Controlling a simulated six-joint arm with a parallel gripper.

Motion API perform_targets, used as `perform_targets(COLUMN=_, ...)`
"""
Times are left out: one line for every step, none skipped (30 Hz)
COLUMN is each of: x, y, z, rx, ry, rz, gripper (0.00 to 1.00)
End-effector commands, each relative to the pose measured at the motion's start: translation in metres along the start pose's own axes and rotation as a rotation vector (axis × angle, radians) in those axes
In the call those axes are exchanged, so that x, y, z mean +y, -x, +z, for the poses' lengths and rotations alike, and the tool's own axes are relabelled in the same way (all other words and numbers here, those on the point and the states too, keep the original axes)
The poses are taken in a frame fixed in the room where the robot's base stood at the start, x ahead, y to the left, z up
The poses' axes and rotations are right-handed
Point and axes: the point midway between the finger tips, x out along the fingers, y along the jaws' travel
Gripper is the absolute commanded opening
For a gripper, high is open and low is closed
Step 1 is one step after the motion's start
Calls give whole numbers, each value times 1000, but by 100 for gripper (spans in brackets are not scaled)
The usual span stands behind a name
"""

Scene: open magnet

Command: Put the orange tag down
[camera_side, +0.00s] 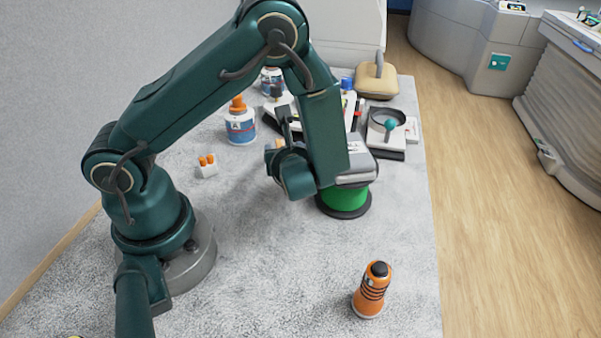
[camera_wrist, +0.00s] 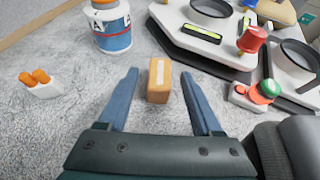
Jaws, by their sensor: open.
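The orange tag (camera_wrist: 159,82) shows in the wrist view as a small tan-orange block with a pale stripe on top. It stands on the grey speckled surface. My gripper (camera_wrist: 160,75) is open, with one blue finger on each side of the tag and a visible gap on both sides. In the side view my wrist and forearm hide most of this spot. Only a small orange patch (camera_side: 279,143) shows beside the gripper there, and I cannot tell for sure that it is the tag.
A white-blue bottle (camera_side: 240,127) and a small white holder with orange tips (camera_side: 206,169) stand left. A green spool (camera_side: 344,197) is close to my wrist on the right. An orange bottle (camera_side: 370,292) stands in front. Devices with dials (camera_wrist: 205,28) fill the back right.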

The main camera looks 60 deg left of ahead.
Motion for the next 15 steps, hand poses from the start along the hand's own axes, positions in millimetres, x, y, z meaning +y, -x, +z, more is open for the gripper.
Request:
perform_targets(x=0, y=0, z=1, rx=0, ry=1, rz=0, gripper=66)
perform_targets(x=0, y=1, z=2, rx=0, ry=2, rz=0, gripper=66)
perform_targets(x=-1, y=5, z=2, rx=-1, ry=1, rz=-2, gripper=66)
perform_targets(x=-1, y=8, z=2, rx=-1, ry=1, rz=-4, gripper=66)
perform_targets(x=-1, y=12, z=2, rx=-2, ry=0, rz=-5, gripper=66)
perform_targets(x=-2, y=18, z=2, rx=-2, ry=1, rz=-7, gripper=66)
perform_targets(x=-2, y=24, z=2, rx=-1, ry=2, rz=-7, gripper=66)
perform_targets(x=-2, y=29, z=2, rx=0, ry=1, rz=-8, gripper=66)
perform_targets(x=-2, y=38, z=2, rx=0, ry=2, rz=-9, gripper=66)
perform_targets(x=-2, y=44, z=2, rx=-2, ry=2, rz=-10, gripper=66)
perform_targets(x=-2, y=51, z=2, rx=-1, ry=2, rz=-10, gripper=66)
perform_targets(x=-2, y=59, z=2, rx=-1, ry=2, rz=-10, gripper=66)
perform_targets(x=-2, y=66, z=1, rx=1, ry=1, rz=-9, gripper=66)
perform_targets(x=-2, y=72, z=1, rx=0, ry=4, rz=-10, gripper=66)
perform_targets(x=-2, y=80, z=1, rx=-1, ry=3, rz=-9, gripper=66)
